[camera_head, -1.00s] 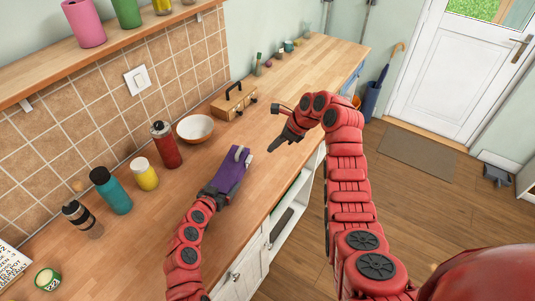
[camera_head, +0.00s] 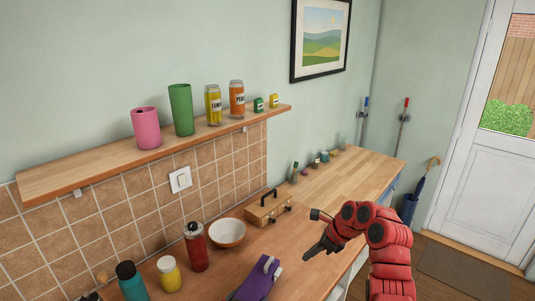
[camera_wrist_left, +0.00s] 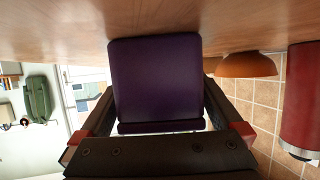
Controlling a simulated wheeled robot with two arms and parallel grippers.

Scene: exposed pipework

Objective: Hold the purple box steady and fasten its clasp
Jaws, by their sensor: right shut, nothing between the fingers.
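The purple box (camera_head: 254,283) stands on the wooden worktop near the bottom edge of the head view, its lower part cut off. A pale grey clasp piece (camera_head: 271,264) shows at its upper right end; I cannot tell its exact position. In the left wrist view, the purple box (camera_wrist_left: 155,80) fills the space between the fingers of my left gripper (camera_wrist_left: 160,100), which is shut on it. My right gripper (camera_head: 313,251) is shut and empty, to the right of the box and a little above it in the picture, apart from it.
A wooden case with a black handle (camera_head: 268,207), a white-and-brown bowl (camera_head: 227,233) and a red bottle (camera_head: 196,248) stand behind the box. A yellow jar (camera_head: 169,274) and teal bottle (camera_head: 131,283) are further left. The worktop (camera_head: 340,188) is fairly clear toward the far right.

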